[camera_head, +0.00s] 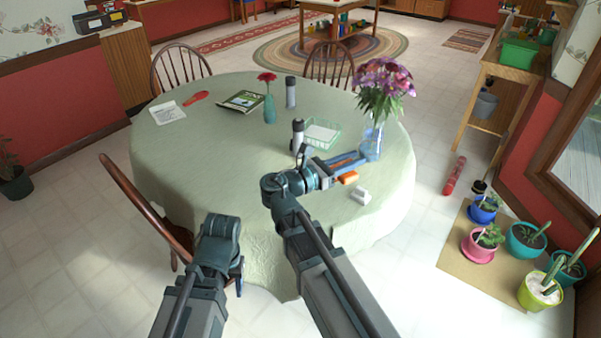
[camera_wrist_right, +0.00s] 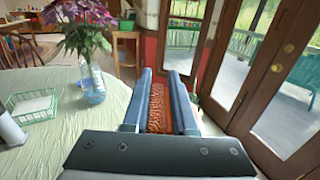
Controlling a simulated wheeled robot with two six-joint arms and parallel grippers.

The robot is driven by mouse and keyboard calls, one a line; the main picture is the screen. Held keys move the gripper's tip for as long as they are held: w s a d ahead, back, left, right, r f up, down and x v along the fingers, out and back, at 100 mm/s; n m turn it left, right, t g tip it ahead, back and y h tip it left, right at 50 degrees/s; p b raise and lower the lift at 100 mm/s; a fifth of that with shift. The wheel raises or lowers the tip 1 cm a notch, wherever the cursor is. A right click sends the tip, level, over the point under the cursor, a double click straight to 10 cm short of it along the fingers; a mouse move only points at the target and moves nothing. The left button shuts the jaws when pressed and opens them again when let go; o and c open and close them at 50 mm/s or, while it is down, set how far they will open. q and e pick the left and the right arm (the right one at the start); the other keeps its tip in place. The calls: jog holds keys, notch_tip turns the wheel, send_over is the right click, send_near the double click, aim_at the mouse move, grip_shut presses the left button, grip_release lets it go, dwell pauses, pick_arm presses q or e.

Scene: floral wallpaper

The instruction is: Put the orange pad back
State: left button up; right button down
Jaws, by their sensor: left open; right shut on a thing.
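The orange pad (camera_wrist_right: 157,108) is gripped between the two blue fingers of my right gripper (camera_wrist_right: 158,100) in the right wrist view; it looks orange-brown and rough. In the head view the right gripper (camera_head: 350,162) is over the right part of the table, its fingers pointing right toward the glass flower vase (camera_head: 371,143). A strip of the pad (camera_head: 345,160) shows between them. A small bright orange block (camera_head: 348,178) shows just below the fingers; I cannot tell whether they touch. My left gripper (camera_head: 238,284) is open, low by the table's near edge, partly hidden by its arm.
The cloth-covered table (camera_head: 220,145) holds a green wire basket (camera_head: 322,135), a dark-capped bottle (camera_head: 297,135), a teal vase (camera_head: 269,108), a book (camera_head: 242,101) and a white block (camera_head: 361,195). A wooden chair (camera_head: 145,208) is at the left. The table's left half is mostly clear.

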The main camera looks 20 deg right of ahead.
notch_tip(320, 180, down, 23)
jog(key=b, duration=2.2)
